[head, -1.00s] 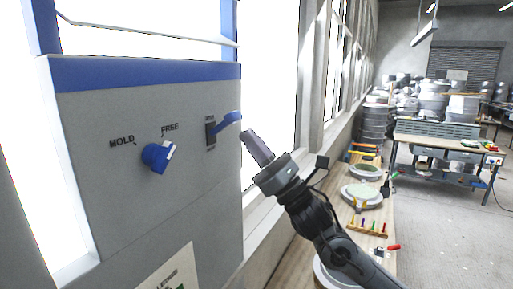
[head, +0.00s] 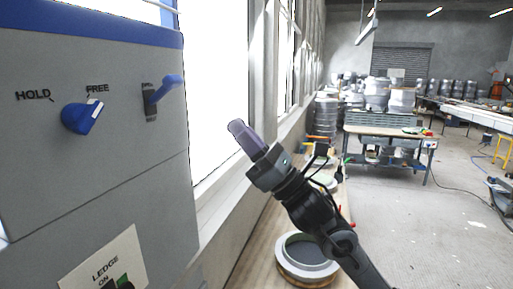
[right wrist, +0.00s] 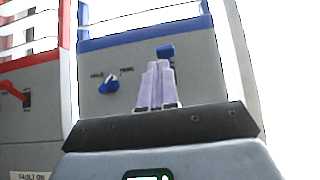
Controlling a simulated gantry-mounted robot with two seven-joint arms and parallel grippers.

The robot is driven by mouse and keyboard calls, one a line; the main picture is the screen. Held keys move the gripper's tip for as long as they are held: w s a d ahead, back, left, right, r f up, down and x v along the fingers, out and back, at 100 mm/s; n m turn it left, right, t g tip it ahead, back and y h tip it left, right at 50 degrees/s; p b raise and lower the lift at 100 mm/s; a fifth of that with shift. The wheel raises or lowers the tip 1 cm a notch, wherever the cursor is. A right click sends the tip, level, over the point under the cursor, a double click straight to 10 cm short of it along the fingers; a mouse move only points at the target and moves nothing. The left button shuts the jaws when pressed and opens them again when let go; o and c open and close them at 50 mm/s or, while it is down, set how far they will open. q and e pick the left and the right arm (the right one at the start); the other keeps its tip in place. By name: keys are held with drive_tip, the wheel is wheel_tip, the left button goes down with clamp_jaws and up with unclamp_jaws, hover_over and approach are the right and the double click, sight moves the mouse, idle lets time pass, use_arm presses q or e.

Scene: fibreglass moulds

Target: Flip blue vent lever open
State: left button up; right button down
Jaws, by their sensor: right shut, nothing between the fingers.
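The blue vent lever (head: 168,86) sticks out from a dark slotted plate (head: 149,101) on the right part of the grey panel's front. In the head view it slants up and to the right. My right gripper (head: 238,129) is shut and empty, to the right of the lever and lower in the picture, apart from it. In the right wrist view the shut fingers (right wrist: 158,68) point at the panel, and the lever's blue end (right wrist: 166,51) shows just above their tips; its plate is mostly hidden there. My left gripper is not in view.
A blue knob (head: 82,116) marked HOLD and FREE sits left of the lever. A LEDGE label (head: 106,265) is lower on the panel. A red-trimmed panel (right wrist: 32,105) stands at left in the right wrist view. A bench with a round mould (head: 303,262) lies below my right arm.

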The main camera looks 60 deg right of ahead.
drive_tip(key=shift+s+d+f+b, duration=0.1)
drive_tip(key=shift+s+f+b, duration=0.05)
drive_tip(key=shift+s, duration=0.5)
drive_tip(key=shift+s+d+f+b, duration=0.1)
drive_tip(key=shift+s+b, duration=0.05)
drive_tip(key=shift+s, duration=0.5)
